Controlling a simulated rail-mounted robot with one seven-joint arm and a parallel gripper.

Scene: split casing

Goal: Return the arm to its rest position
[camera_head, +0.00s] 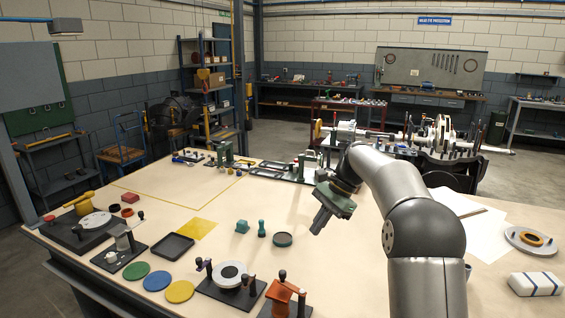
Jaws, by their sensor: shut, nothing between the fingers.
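My gripper (320,222) is at the end of my grey arm, which reaches in from the bottom right over the workbench (240,228). The fingers point down and to the left and are shut with nothing between them. They hang over the middle of the bench, apart from the things around them. My arm hides part of the bench's right side.
Fixtures (228,279) line the front edge. A dark tray (171,246) lies left.

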